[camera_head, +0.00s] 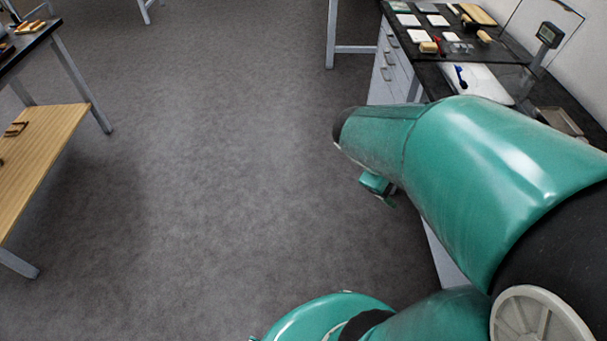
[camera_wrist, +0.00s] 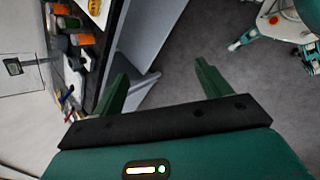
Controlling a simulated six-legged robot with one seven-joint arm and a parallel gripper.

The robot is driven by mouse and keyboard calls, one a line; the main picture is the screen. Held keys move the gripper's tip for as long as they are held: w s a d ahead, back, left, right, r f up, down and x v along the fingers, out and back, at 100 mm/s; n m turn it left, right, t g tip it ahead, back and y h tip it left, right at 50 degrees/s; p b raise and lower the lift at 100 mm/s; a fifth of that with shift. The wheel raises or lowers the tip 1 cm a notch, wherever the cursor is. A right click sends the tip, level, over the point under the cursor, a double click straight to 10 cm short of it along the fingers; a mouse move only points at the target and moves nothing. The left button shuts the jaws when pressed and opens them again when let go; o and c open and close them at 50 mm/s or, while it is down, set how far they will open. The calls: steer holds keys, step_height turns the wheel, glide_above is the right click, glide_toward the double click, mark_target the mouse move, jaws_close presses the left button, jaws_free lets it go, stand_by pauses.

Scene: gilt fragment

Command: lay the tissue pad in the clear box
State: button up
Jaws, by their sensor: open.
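My gripper (camera_wrist: 162,82) is open and empty in the wrist view, its two green fingers spread wide with grey floor and the side of a bench between them. In the head view my green arm hides most of it. I cannot pick out the tissue pad for certain. Several flat white pieces (camera_head: 408,20) lie on the dark bench (camera_head: 404,38) at the upper right of the head view, too small to tell apart. I cannot make out the clear box in either view.
The bench also bears a wooden board (camera_head: 478,14), a white tray (camera_head: 470,80) and a display on a post (camera_head: 549,34). Orange and green jars (camera_wrist: 82,39) show in the wrist view. A wooden-shelved table (camera_head: 45,140) stands left. The floor (camera_head: 215,170) between is clear.

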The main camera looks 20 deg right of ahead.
steer(key=w+a+r+m+t+y, duration=0.1)
steer(key=a+r+t+y, duration=0.1)
steer(key=a, duration=0.4)
steer(key=w+a+r+m+t+y, duration=0.1)
steer(key=a+r+t, duration=0.1)
steer(key=a, duration=0.5)
steer(key=shift+w+r+m+y, duration=0.2)
steer(key=shift+r+m+y, duration=0.2)
steer(key=shift+r, duration=0.25)
steer(key=shift+o, duration=0.4)
steer(key=a+r+m+t+y, duration=0.1)
steer(key=a+r+t+y, duration=0.1)
steer(key=a, duration=0.6)
step_height(320, 180, up, 2)
steer(key=shift+s+t+y, duration=0.15)
steer(key=shift+t+y, duration=0.25)
steer(key=shift+y, duration=0.1)
steer(key=o, duration=0.4)
steer(key=shift+a+r, duration=0.15)
steer(key=shift+a, duration=0.3)
